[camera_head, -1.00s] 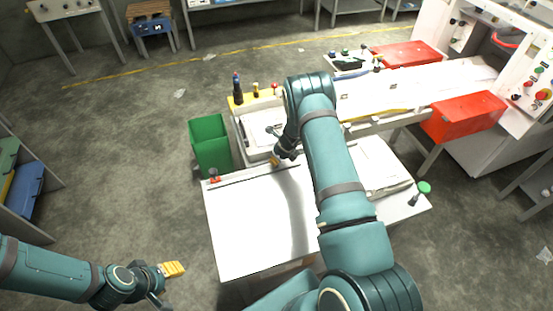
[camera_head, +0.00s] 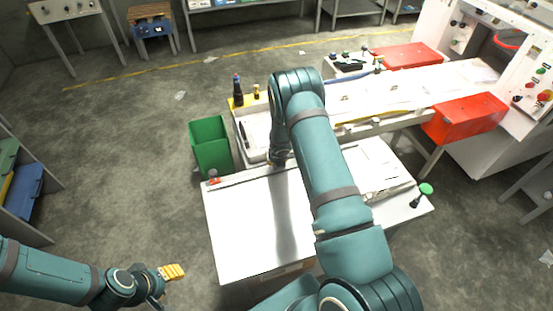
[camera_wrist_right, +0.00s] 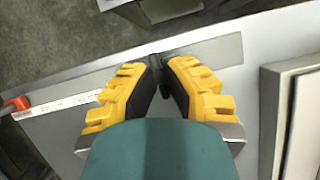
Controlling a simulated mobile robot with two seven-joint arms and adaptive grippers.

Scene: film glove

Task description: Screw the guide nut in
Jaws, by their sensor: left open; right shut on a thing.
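My right gripper (camera_wrist_right: 163,75) has its yellow, ridged fingers drawn together over the pale worktable (camera_wrist_right: 60,130) in the right wrist view. A small dark piece (camera_wrist_right: 165,80), which looks like the guide nut, is between its fingertips and mostly hidden by them. In the head view the right gripper is at the far edge of the white table (camera_head: 235,230), largely covered by my right arm. Whether the nut touches a thread cannot be seen. My left gripper (camera_head: 173,272) is open and empty, low on the left, away from the table.
A green bin (camera_head: 211,145) stands left of the worktable. A dark bottle-like tool (camera_head: 237,90) stands on the yellow holder behind. A green knob (camera_head: 426,189) is at the table's right corner. Red boxes (camera_head: 465,118) are farther right. The white tabletop's front is clear.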

